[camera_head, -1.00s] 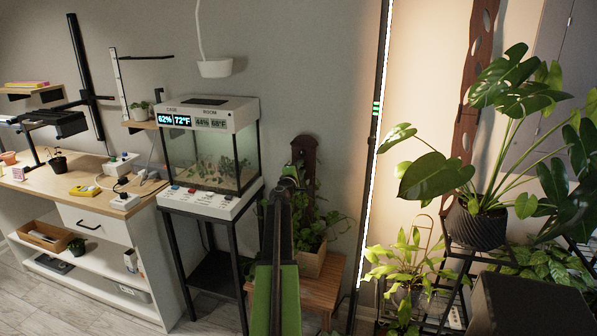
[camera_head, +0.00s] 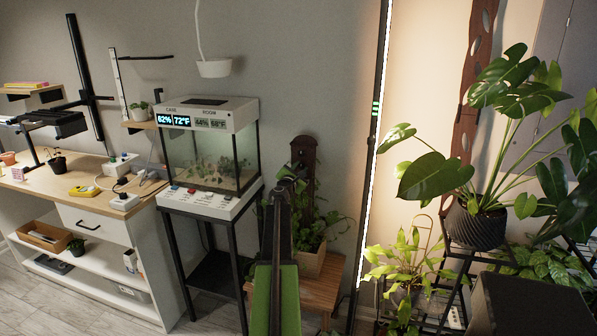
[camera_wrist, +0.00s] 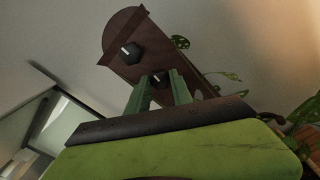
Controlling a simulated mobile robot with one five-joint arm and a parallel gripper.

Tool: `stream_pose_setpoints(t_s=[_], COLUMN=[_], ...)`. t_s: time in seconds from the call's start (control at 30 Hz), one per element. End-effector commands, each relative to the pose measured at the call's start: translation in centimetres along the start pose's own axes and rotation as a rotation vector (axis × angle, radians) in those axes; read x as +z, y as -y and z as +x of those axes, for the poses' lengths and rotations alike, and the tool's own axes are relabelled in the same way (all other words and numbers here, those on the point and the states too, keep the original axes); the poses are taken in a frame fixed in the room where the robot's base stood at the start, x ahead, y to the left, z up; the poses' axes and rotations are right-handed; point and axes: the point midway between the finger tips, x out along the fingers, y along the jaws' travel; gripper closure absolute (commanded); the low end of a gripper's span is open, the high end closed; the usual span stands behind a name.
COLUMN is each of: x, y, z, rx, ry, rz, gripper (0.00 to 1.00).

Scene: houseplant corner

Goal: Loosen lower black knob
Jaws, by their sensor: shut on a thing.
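A dark brown wooden post (camera_head: 305,160) with a rounded top stands behind the small planter. In the wrist view the post (camera_wrist: 150,20) leans across the picture and bears two black knobs. The upper black knob (camera_wrist: 130,53), with a pale mark, is clear of my gripper. The lower black knob (camera_wrist: 158,80) sits between the tips of my gripper's two green fingers (camera_wrist: 160,84), which are shut on it. In the head view my arm hides most of the gripper and the lower knob.
A terrarium (camera_head: 215,160) on a black stand is to the left. A leafy plant in a wooden planter (camera_head: 310,262) stands on a stool (camera_head: 322,291) close to my arm. A bright vertical light strip (camera_head: 375,150) and large potted plants (camera_head: 475,222) are to the right.

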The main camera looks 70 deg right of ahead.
Motion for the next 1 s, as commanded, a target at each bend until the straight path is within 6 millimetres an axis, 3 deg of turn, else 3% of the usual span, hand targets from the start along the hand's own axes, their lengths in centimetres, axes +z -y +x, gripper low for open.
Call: stream_pose_setpoints(t_s=[0.67,0.7,0.87,1.0], x=[0.24,0.24,0.15,0.07], y=[0.24,0.23,0.12,0.03], z=[0.14,0.14,0.09,0.04], rx=[-0.005,-0.005,-0.003,-0.001], ry=[0.004,0.004,0.002,0.001], rz=[-0.067,-0.067,-0.066,-0.065], gripper=[1.0,0.72,0.51,0.51])
